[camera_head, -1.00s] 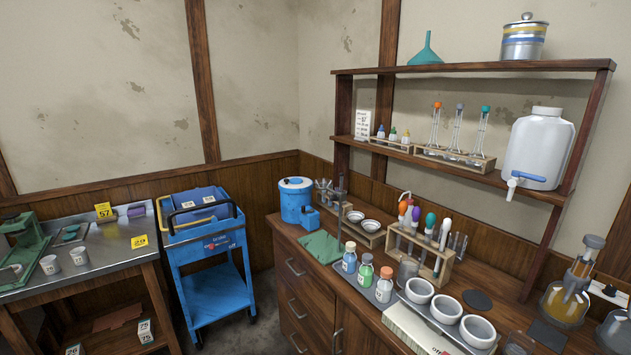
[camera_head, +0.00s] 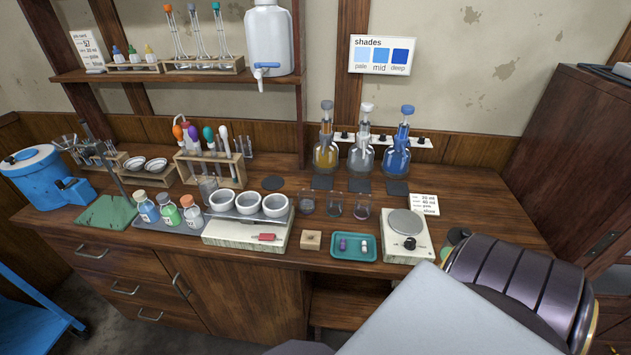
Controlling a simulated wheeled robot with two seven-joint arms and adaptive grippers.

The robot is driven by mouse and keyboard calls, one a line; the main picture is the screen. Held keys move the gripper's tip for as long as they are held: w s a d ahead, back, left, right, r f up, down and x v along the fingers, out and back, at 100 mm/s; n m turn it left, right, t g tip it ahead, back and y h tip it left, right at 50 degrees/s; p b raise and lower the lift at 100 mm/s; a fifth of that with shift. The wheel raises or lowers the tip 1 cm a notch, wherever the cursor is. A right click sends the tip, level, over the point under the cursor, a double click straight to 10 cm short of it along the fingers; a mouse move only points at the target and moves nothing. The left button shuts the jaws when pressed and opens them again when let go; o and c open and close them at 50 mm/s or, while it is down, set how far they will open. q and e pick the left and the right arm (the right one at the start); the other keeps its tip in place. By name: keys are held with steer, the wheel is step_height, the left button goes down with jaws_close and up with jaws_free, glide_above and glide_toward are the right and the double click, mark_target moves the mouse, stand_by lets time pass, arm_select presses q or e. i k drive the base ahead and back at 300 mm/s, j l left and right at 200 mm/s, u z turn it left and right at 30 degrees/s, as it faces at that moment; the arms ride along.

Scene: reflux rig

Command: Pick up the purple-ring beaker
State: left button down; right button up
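Three small clear beakers stand in a row on the wooden bench, right of the white bowls. The right one (camera_head: 361,208) shows a purplish tint and looks like the purple-ring beaker, though its ring is too small to make out fully. The middle beaker (camera_head: 333,206) and the left beaker (camera_head: 306,203) stand beside it, upright and apart. Neither gripper is in view. A large grey and dark banded part of my own body fills the lower right corner.
Behind the beakers stand three stoppered flasks, amber (camera_head: 325,150), clear (camera_head: 362,152) and blue (camera_head: 398,150). In front are a teal tray (camera_head: 341,254) and a small wooden block (camera_head: 312,240). A hotplate scale (camera_head: 405,235) is to the right. White bowls (camera_head: 247,203) are left.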

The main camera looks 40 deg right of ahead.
mark_target(306, 196)
steer(key=z, duration=1.3)
